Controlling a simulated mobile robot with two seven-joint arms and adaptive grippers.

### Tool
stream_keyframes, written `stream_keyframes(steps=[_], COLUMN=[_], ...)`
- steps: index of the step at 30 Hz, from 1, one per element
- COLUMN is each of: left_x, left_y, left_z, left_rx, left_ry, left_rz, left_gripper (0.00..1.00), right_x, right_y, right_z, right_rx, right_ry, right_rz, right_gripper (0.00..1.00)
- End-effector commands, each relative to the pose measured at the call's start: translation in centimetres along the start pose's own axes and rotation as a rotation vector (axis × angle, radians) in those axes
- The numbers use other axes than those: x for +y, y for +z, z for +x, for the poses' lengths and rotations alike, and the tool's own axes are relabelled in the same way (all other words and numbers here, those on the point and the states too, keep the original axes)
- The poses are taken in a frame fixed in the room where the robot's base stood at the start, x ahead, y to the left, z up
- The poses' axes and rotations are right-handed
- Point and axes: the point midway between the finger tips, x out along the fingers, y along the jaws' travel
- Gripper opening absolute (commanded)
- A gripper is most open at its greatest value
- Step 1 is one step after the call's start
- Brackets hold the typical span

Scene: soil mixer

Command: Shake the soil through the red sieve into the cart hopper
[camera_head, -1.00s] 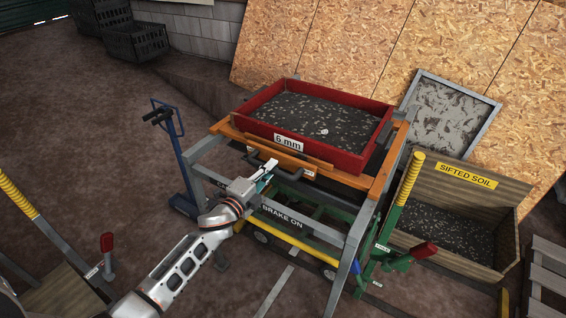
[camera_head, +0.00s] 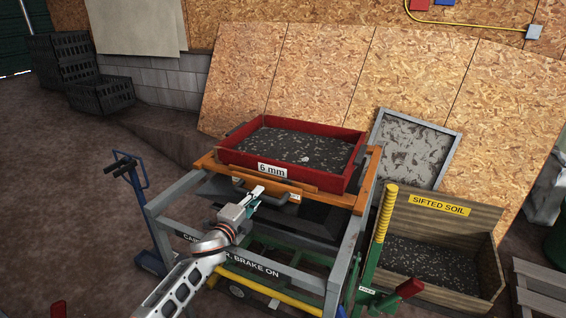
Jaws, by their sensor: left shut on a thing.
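The red sieve (camera_head: 350,177), a shallow box with a "6 mm" label, rests on an orange frame (camera_head: 368,190) on top of the grey cart stand. Dark soil (camera_head: 285,147) with a pale lump lies inside it. The dark cart hopper (camera_head: 318,217) shows below the sieve; its inside is hidden. My left gripper (camera_head: 256,196) is at the near side of the sieve, shut on the dark handle (camera_head: 286,197) below the label. The fingertips partly cover the handle. My right gripper is not in view.
A wooden bin marked "SIFTED SOIL" (camera_head: 440,203) holds soil at the right. A yellow-gripped lever (camera_head: 385,212) and a red-knobbed lever (camera_head: 410,288) stand by the cart's right side. A blue trolley (camera_head: 133,190) stands left. Boards lean behind; the floor at left is open.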

Motion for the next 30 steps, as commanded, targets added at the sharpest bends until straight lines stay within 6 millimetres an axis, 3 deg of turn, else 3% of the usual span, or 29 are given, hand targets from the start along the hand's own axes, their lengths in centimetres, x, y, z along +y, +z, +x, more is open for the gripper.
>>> stream_keyframes(steps=[8,18,24,30], left_x=[-0.2,-0.3,-0.2,-0.1], left_y=[0.0,0.0,0.0,0.0], left_z=[-0.7,-5.6,-8.4,-9.9], left_rx=[0.0,0.0,-0.001,0.001], left_ry=[0.0,0.0,0.001,-0.001], left_rz=[0.0,0.001,0.0,0.001], left_gripper=[0.0,0.0,0.0,0.0], right_x=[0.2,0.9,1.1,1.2], right_y=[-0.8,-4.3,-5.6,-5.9], right_z=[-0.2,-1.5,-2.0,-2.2], right_rx=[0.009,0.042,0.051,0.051], right_ry=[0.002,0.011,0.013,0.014], right_rz=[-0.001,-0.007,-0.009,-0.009], right_gripper=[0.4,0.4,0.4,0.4])
